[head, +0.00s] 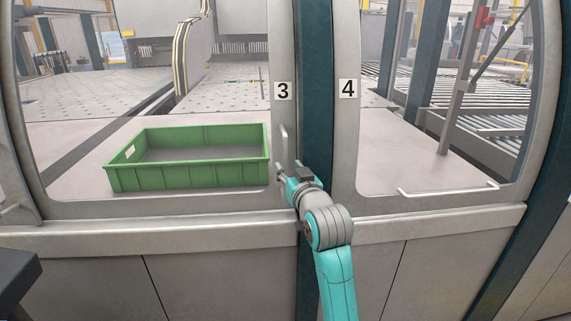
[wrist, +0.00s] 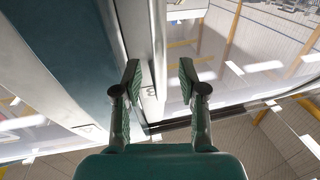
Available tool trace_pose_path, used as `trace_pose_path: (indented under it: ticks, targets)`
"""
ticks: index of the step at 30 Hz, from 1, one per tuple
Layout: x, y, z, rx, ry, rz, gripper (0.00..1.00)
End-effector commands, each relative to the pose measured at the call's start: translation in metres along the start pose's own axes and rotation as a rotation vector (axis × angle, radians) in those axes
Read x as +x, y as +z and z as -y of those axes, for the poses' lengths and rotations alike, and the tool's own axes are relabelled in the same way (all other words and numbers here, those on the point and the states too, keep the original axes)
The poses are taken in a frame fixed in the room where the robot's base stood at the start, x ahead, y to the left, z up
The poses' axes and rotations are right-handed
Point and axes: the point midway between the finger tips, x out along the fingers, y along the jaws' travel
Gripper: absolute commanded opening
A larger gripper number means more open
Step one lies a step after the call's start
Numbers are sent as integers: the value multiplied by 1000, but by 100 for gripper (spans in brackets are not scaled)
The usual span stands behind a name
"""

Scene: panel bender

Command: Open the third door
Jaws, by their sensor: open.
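The third door is a grey-framed glazed panel (head: 160,208), marked with a black "3" label (head: 283,91) on its right upright. It looks closed against the dark teal post (head: 316,80). Its short vertical handle (head: 284,145) is on the right upright, below the label. My gripper (head: 283,174) is open at the handle's lower end in the head view. In the wrist view my gripper (wrist: 160,78) has its two fingers apart, with pale upright strips seen between them. I cannot tell whether the handle is between the fingers or touched.
Door 4 (head: 348,200), with a horizontal handle (head: 450,189), is right of the post. A green crate (head: 190,176) stands behind the third door's glass. Grey lower panels (head: 215,280) run below the doors. A dark surface edge (head: 15,275) is at the lower left.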

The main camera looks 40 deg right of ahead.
Motion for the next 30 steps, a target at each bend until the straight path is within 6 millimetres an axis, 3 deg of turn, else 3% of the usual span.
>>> trace_pose_path:
  ticks: [7,19,20,24,30]
  targets:
    - [30,0,0,0,0,-1,41]
    - [37,0,0,0,0,0,41]
    - [37,0,0,0,0,0,36]
    - [36,0,0,0,0,0,1]
    - [36,0,0,0,0,0,0]
